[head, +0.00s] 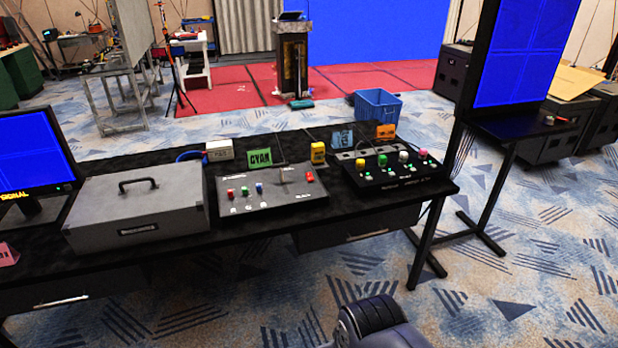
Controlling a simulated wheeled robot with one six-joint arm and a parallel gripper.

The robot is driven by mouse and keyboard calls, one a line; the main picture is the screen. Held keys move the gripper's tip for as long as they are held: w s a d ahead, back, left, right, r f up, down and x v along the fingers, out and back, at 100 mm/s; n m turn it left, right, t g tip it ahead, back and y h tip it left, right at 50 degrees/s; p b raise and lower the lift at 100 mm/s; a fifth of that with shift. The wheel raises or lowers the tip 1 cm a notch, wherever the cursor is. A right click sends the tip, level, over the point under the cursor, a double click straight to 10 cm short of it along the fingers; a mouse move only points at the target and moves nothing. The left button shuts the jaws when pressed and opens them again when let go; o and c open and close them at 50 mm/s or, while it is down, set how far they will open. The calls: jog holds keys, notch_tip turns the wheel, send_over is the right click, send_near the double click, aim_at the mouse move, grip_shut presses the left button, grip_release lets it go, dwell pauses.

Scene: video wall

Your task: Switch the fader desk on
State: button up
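A grey sloped panel (270,203) that looks like the fader desk lies on the black table, between a grey case and a black knob panel. My gripper is not in view. A dark rounded part of my own body shows at the bottom, apart from the table.
The grey case (137,208) with a handle and a blue "SIGNAL" monitor (30,155) stand left. The black panel (390,180) has several coloured knobs and green lights. A green "CYAN" card (260,158) stands behind. Patterned carpet (530,270) is open at right.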

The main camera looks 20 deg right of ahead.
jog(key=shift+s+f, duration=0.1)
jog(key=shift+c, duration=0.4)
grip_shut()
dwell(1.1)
